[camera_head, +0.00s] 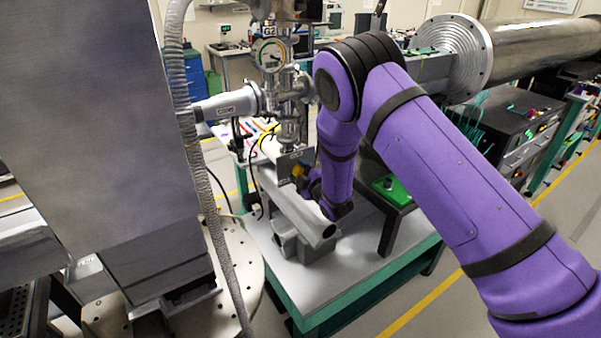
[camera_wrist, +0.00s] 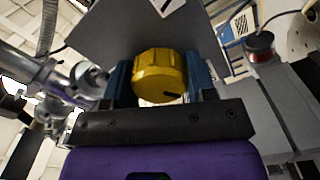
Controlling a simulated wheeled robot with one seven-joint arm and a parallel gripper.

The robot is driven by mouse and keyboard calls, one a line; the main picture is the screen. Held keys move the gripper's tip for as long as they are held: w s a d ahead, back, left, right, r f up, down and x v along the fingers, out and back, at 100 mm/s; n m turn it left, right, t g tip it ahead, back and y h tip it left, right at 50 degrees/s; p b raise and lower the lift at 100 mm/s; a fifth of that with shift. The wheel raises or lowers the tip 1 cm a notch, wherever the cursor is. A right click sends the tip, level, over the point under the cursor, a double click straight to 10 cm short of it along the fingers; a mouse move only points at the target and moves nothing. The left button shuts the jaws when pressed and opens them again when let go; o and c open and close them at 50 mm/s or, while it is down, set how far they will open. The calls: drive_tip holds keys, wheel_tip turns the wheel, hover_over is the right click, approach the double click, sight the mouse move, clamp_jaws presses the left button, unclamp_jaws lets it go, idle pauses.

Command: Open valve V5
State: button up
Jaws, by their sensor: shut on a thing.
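A yellow ribbed knob (camera_wrist: 157,80) with a dark mark on its face sits in front of a grey plate (camera_wrist: 110,35) in the wrist view. My gripper (camera_wrist: 160,74) has its two blue fingers on either side of the knob, shut on it. A white label (camera_wrist: 167,6) above the knob is cut off by the frame edge, so I cannot read whether it says V5. In the head view, the knob (camera_head: 298,171) shows only as a small yellow patch beside the metal column; my arm hides most of my gripper there.
A round pressure gauge (camera_head: 271,53) marked G2 is on the steel vacuum column (camera_head: 290,105). A grey tube (camera_head: 298,205) lies below on the bench (camera_head: 300,285). A large grey panel (camera_head: 90,110) stands at left.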

drive_tip(key=shift+f, duration=0.1)
drive_tip(key=o, duration=0.9)
drive_tip(key=v, duration=1.1)
drive_tip(key=shift+w, duration=0.15)
